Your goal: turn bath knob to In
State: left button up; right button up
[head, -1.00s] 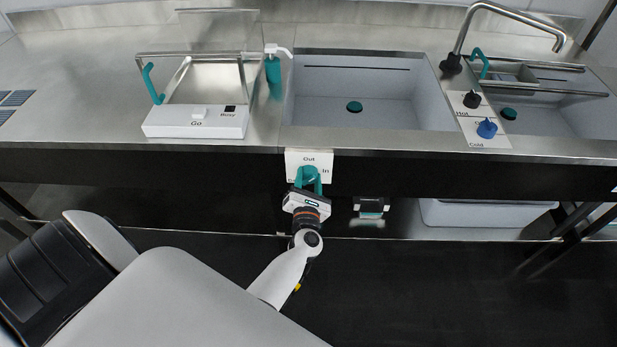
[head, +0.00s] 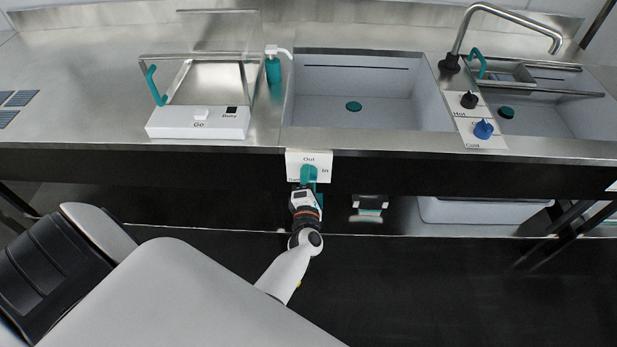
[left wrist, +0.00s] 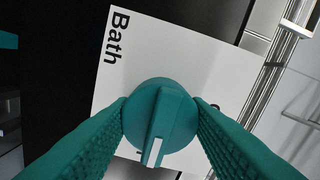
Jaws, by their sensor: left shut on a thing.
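The bath knob (left wrist: 160,115) is a round teal knob with a raised grip bar and a white pointer line. It sits on a white plate (head: 296,160) on the counter's front, marked Out at the top and In at the right. The word Bath shows on the plate in the left wrist view (left wrist: 150,40). My left gripper (head: 308,176) is shut on the knob, with a teal finger on each side of it. In the left wrist view the pointer runs toward the bottom, partly between the fingers. My right gripper is not in view.
Above the plate is the steel counter edge (head: 230,149). A sink basin (head: 385,100) lies behind it, and a white Go box (head: 197,125) stands to its left. A black knob (head: 469,100) and a blue knob (head: 484,130) are at right. A dark shelf is below.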

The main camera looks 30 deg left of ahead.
pick_arm(q)
jog(key=shift+m, duration=0.3)
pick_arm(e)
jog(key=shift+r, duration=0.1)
pick_arm(q)
jog(key=o, duration=1)
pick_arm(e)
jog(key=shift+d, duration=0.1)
pick_arm(q)
jog(key=shift+d, duration=0.1)
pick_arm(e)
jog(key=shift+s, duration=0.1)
